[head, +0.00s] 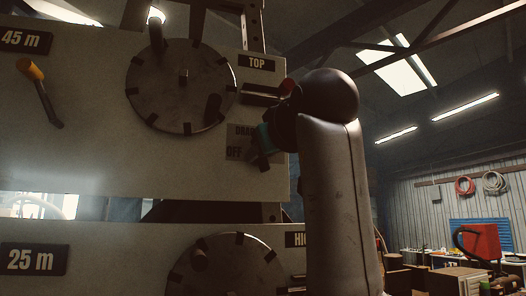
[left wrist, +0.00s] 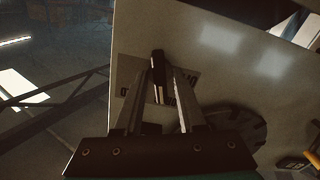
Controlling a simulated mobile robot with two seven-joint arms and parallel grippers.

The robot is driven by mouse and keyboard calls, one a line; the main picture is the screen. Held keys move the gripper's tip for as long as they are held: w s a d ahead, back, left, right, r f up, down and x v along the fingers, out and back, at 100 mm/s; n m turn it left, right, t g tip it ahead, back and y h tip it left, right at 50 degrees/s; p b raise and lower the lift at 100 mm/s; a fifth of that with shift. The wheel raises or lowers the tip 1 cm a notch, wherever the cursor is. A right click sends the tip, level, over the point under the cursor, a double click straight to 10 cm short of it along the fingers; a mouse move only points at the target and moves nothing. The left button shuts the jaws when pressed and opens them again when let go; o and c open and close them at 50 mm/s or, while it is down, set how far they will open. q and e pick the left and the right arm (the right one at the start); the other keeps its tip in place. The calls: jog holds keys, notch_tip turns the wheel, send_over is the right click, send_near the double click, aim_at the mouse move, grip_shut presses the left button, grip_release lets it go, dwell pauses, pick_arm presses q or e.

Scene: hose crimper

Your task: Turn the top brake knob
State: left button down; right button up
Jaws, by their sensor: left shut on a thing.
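The top panel (head: 90,120) bears a TOP label (head: 257,63) and, below it, a partly covered label with OFF (head: 238,152) at its left. My left gripper (left wrist: 160,75) is at this label, its fingers shut on a dark brake knob (left wrist: 158,63) that stands out from the panel. The knob's exact setting cannot be read. My right gripper is in neither view.
A large notched disc (head: 180,95) with handles is left of the label. A yellow-tipped lever (head: 42,90) is near the 45 m sign (head: 22,40). A lower panel (head: 120,260) carries another disc (head: 232,268). The workshop at right holds a red machine (head: 482,243).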

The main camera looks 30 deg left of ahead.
pick_arm(q)
jog(key=shift+n, duration=0.9)
jog(key=c, duration=0.8)
grip_release()
jog(key=b+v, duration=0.4)
jog(key=v, duration=1.1)
jog(key=shift+s+d, duration=0.1)
jog(key=shift+s, duration=0.05)
